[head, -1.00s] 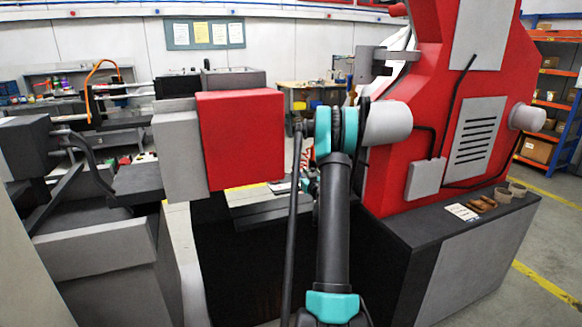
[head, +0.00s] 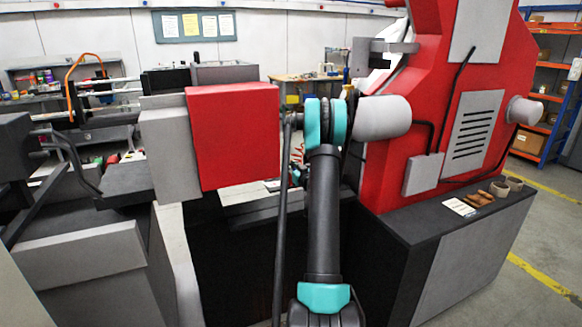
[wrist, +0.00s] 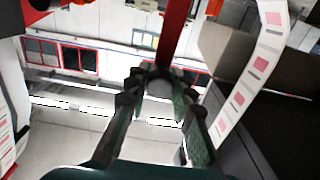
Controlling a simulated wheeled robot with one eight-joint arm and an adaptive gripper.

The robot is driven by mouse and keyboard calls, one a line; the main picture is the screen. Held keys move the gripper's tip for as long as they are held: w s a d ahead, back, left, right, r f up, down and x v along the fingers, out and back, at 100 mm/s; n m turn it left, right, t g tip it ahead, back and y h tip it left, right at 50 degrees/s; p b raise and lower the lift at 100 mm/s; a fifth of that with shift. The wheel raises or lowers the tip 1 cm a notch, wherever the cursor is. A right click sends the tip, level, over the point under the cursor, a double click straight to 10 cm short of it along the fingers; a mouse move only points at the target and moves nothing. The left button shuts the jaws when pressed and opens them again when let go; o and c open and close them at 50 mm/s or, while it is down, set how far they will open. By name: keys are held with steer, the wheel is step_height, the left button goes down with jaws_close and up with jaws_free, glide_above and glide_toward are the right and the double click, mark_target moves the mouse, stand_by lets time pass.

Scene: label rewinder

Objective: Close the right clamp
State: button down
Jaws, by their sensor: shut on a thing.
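In the wrist view my gripper (wrist: 160,75) has its two dark fingers brought together around the lower end of a red bar (wrist: 175,30). The bar runs up from the fingertips to the top of the picture. It looks like a clamp lever, but I cannot tell for certain that it is the right clamp. A small greyish round part shows between the fingers. In the head view my own arm reaches forward between the red block and the red machine, and it hides the gripper and the clamp.
A red block (head: 233,137) on a grey body stands left of my arm. The large red machine (head: 430,100) with a grey roller (head: 383,118) stands close on the right. A label strip (wrist: 250,75) hangs right of the gripper. Floor is free at the far right.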

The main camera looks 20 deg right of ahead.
mark_target(289, 163)
steer(key=shift+w, duration=0.1)
stand_by(0.4)
steer(key=shift+w+g, duration=0.9)
steer(key=shift+g, duration=0.2)
steer(key=w+g, duration=0.2)
steer(key=shift+w+a+f+g, duration=0.1)
steer(key=shift+w+f+g, duration=0.15)
steer(key=shift+f+g, duration=0.15)
steer(key=w+f+g, duration=0.1)
steer(key=g, duration=0.1)
steer(key=w+f+g, duration=0.1)
steer(key=w+g, duration=0.1)
steer(key=shift+w+f, duration=0.15)
steer(key=shift+w, duration=0.1)
steer(key=w+f+g, duration=0.1)
steer(key=g, duration=0.1)
steer(key=w+f+g, duration=0.1)
steer(key=f+g, duration=0.1)
steer(key=shift+f+g, duration=0.2)
steer(key=shift+g, duration=0.1)
steer(key=shift+w+f, duration=0.2)
steer(key=shift+f, duration=0.3)
